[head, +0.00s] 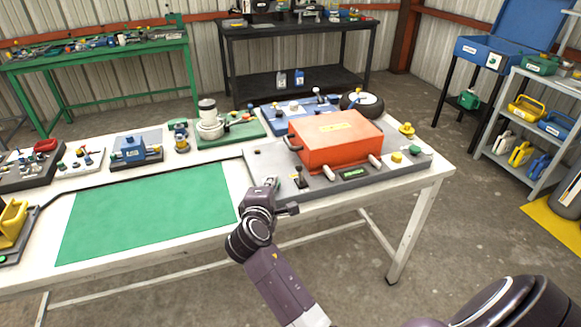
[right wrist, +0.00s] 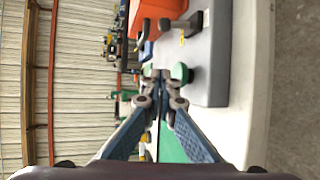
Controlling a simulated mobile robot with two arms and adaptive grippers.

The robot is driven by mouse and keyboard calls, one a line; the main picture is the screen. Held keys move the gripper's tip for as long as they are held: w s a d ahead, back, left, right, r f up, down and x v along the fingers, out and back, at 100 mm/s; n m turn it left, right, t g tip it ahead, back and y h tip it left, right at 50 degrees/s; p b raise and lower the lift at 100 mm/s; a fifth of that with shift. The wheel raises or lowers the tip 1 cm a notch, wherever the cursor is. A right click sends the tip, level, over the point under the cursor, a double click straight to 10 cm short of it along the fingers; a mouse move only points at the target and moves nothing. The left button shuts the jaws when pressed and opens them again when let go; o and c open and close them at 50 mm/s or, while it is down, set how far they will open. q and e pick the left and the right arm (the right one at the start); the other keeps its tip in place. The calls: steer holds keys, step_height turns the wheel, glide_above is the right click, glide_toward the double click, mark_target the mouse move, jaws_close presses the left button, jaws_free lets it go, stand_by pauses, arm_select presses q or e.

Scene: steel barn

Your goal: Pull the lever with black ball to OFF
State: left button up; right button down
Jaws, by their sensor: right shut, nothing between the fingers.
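The lever with a dark ball (head: 299,170) stands on a black base at the front left of the grey panel (head: 385,177), in front of the orange box (head: 337,143). In the right wrist view the dark ball (right wrist: 165,24) shows on its short rod at the top. My right gripper (head: 272,184) is shut and empty over the left part of the panel, left of the lever and apart from it. In the wrist view its closed fingertips (right wrist: 156,74) are beside a green knob (right wrist: 181,72). The OFF marking cannot be read. My left gripper is out of view.
A flat green mat (head: 150,213) covers the table left of the panel. A yellow button (head: 397,157) is further right. Other devices stand along the table's back. Space in front of the table is clear.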

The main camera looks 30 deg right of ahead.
mark_target(300, 174)
steer(key=x, duration=0.7)
steer(key=shift+w+d+p, duration=0.1)
steer(key=shift+p, duration=0.25)
steer(key=x, duration=0.3)
steer(key=shift+w+f, duration=0.1)
steer(key=shift+f, duration=0.05)
steer(key=s+p, duration=0.1)
steer(key=s+d+r+p, duration=0.1)
steer(key=shift+s+d, duration=0.35)
steer(key=shift+s, duration=0.05)
steer(key=shift+s+d, duration=0.1)
steer(key=shift+s, duration=0.2)
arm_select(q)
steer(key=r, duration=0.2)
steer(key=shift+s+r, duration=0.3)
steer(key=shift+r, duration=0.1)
arm_select(e)
steer(key=shift+f, duration=0.1)
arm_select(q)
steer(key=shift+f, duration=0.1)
arm_select(e)
steer(key=shift+d, duration=0.1)
